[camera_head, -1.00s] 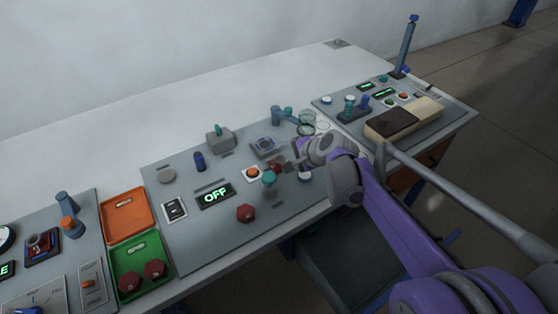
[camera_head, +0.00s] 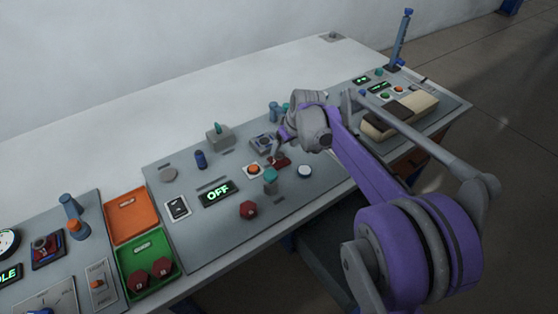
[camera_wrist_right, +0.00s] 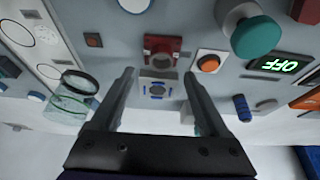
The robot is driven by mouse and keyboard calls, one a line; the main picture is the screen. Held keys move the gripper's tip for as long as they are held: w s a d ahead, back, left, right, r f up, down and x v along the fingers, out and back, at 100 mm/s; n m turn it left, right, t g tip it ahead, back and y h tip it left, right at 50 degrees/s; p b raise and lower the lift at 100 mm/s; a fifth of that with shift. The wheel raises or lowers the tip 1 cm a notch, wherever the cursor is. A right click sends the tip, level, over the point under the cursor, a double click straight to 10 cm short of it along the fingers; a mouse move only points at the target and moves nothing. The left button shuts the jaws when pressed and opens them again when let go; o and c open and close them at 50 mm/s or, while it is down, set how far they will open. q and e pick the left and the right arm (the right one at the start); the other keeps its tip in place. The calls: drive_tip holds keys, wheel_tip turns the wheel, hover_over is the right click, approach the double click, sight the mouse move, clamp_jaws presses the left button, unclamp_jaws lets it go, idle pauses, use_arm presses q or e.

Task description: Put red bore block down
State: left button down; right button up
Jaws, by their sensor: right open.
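The red bore block (camera_wrist_right: 163,46), a small red block with a grey round bore, sits on the grey panel in the right wrist view. It lies beyond my open right fingertips, apart from them. In the head view the block (camera_head: 281,163) shows partly, just below my right gripper (camera_head: 277,146). My right gripper (camera_wrist_right: 158,73) is open, with nothing between its fingers. A square fixture with blue marks (camera_wrist_right: 157,91) shows between the fingers, beside the block. My left gripper is not in view.
Close to the block are an orange button (camera_head: 253,169), a teal-topped post (camera_head: 270,181) and a white round button (camera_head: 304,171). A dark red knob (camera_head: 248,210) is nearer the front. Orange (camera_head: 109,220) and green (camera_head: 126,285) trays stand left. The white table behind is clear.

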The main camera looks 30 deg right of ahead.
sight(280, 153)
drive_tip(key=shift+x, duration=2.8)
drive_tip(key=shift+r, duration=0.1)
clamp_jaws()
